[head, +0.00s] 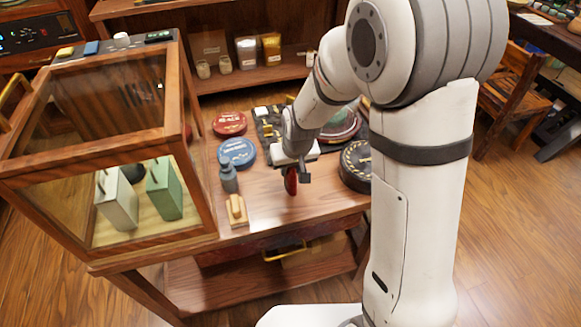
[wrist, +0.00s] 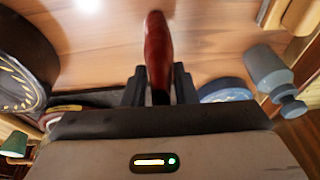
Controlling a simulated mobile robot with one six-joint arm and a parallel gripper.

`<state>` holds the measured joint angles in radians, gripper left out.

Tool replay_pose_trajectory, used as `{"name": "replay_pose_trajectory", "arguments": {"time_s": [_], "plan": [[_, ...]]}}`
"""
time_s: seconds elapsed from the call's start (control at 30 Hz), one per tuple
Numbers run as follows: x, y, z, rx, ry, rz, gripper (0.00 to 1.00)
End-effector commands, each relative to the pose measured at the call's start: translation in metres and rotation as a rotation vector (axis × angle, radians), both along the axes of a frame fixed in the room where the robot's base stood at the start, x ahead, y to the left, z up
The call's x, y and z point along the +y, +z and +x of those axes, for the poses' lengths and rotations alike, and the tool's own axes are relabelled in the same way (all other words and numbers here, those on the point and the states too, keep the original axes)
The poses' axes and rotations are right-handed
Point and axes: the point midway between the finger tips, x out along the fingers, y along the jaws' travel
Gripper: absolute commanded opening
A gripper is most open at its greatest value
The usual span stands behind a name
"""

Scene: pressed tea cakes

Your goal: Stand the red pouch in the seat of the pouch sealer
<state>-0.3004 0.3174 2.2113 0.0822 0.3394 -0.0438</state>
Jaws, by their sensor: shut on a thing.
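My gripper (head: 292,171) is over the front part of the wooden table, shut on the red pouch (head: 291,184). In the wrist view the red pouch (wrist: 157,48) is seen edge-on, a narrow dark red shape between the two dark fingers, sticking out past their tips. In the head view it hangs below the fingers. I cannot tell whether its lower edge touches the table. I cannot pick out the pouch sealer or its seat for certain in either view.
The table (head: 275,207) holds a red tin (head: 229,123), a blue tin (head: 237,153), a grey-blue bottle (head: 228,179) and a small wooden block (head: 236,211) left of my gripper. A round black box (head: 355,166) stands right. A glass case (head: 110,143) stands far left.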

Motion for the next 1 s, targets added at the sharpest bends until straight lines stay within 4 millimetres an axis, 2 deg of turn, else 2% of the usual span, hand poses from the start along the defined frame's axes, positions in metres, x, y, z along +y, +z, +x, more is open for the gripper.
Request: {"name": "replay_pose_trajectory", "arguments": {"time_s": [0.13,0.17,0.4,0.77,0.87,1.0], "plan": [[0.000,-0.005,0.000,0.000,0.000,0.000,0.04],[0.000,-0.003,0.000,0.000,0.000,0.000,0.27],[0.000,-0.003,0.000,0.000,0.001,0.000,0.47],[0.001,0.004,0.000,-0.001,0.002,0.000,0.47],[0.000,0.017,-0.003,-0.004,0.002,0.002,0.47],[-0.003,0.045,-0.011,-0.005,0.002,0.002,0.47]]}}
